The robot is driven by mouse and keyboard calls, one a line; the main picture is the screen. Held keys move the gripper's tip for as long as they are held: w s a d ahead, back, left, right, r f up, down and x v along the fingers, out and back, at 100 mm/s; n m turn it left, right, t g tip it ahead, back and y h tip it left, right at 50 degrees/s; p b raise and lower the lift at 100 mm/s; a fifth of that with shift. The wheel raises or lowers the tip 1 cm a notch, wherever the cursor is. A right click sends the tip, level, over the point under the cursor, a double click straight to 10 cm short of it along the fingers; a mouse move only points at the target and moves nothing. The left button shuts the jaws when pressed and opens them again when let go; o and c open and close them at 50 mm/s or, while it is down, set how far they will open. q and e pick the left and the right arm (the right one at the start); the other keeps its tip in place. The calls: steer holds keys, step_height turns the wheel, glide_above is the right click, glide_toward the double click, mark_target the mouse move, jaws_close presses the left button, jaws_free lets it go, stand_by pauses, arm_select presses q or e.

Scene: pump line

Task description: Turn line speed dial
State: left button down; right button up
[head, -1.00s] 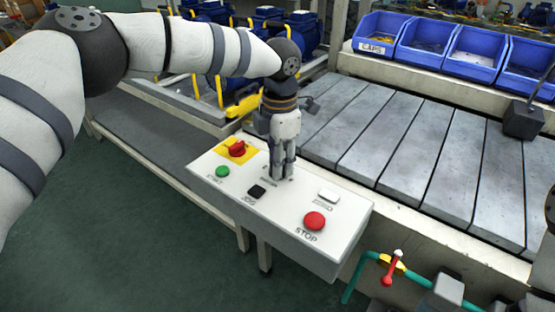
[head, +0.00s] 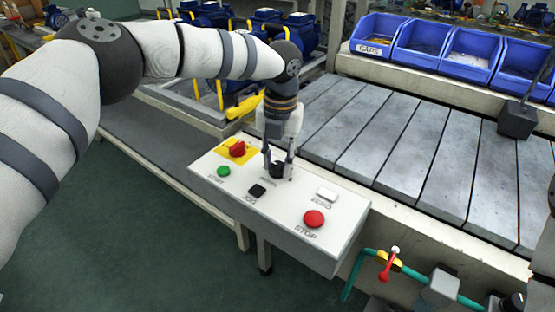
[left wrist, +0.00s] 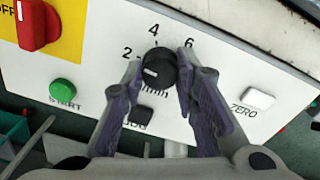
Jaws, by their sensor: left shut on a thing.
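The line speed dial (left wrist: 158,68) is a round black knob with a white pointer mark, in the middle of the left wrist view. The numbers 2, 4 and 6 are printed around it, and the pointer faces left, below the 2. My left gripper (left wrist: 160,75) has its two fingers on either side of the dial, shut on it. In the head view the left gripper (head: 279,168) points down at the white control panel (head: 300,260), and the dial (head: 279,171) shows dark between its fingers. My right gripper cannot be made out in the head view.
Around the dial are a red switch on a yellow plate (head: 237,149), a green START button (head: 223,171), a black JOG button (head: 257,190), a white ZERO button (head: 327,194) and a red STOP button (head: 314,218). The slatted conveyor (head: 400,150) lies behind.

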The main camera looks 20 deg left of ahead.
mark_target(280, 165)
arm_select(q)
steer(key=shift+n, duration=0.7)
steer(key=c, duration=1.2)
jaws_free()
steer(key=shift+c, duration=0.2)
step_height(280, 165, up, 12)
steer(key=shift+d, duration=0.2)
